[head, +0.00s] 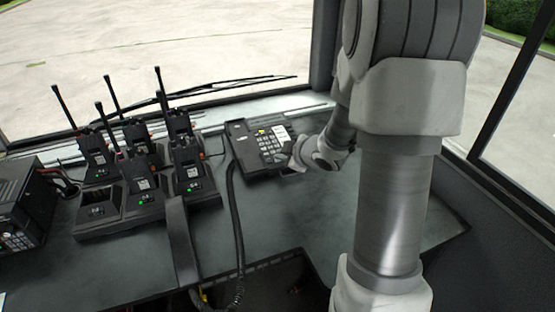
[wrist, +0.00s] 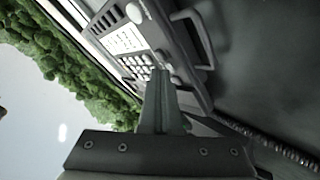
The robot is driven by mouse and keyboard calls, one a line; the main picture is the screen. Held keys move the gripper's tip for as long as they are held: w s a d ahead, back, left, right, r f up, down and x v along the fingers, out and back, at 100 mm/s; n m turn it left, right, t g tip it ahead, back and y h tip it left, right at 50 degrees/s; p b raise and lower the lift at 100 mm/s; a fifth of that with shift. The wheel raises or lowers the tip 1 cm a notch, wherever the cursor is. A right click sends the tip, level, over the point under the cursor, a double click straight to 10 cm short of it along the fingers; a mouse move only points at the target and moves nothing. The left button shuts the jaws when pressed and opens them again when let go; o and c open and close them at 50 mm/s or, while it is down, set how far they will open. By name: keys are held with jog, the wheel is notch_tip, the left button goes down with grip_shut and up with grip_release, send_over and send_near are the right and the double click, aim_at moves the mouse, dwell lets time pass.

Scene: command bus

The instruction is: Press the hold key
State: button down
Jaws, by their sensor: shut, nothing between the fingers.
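A dark desk phone (head: 240,148) sits on the dashboard in the middle of the head view. It has a keypad of pale keys (head: 270,145) and a white label panel (head: 281,132). The phone also shows at the top of the wrist view (wrist: 186,62), seen at a slant, with its keys (wrist: 138,66) near my fingertips. My gripper (wrist: 160,72) is shut and empty, with its tips at the edge of the key area. I cannot tell whether they touch a key. In the head view my arm's end hides the phone's right side. The hold key cannot be picked out.
Several handheld radios (head: 140,180) stand in chargers left of the phone. A black radio unit (head: 22,205) sits at the far left. A coiled cord (head: 236,225) runs down from the phone. The windshield and a wiper (head: 225,83) are behind. The dashboard right of the phone's front is bare.

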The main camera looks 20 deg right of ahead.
aim_at(282, 168)
jog(key=shift+r, duration=0.1)
jog(key=shift+s+r+p, duration=0.1)
jog(key=shift+r+p, duration=0.55)
jog(key=shift+p, duration=0.05)
jog(key=shift+r, duration=0.1)
jog(key=r+p, duration=0.4)
jog(key=shift+s+r+p, duration=0.3)
jog(key=shift+s+r, duration=0.05)
jog(key=shift+s, duration=0.1)
dwell(0.4)
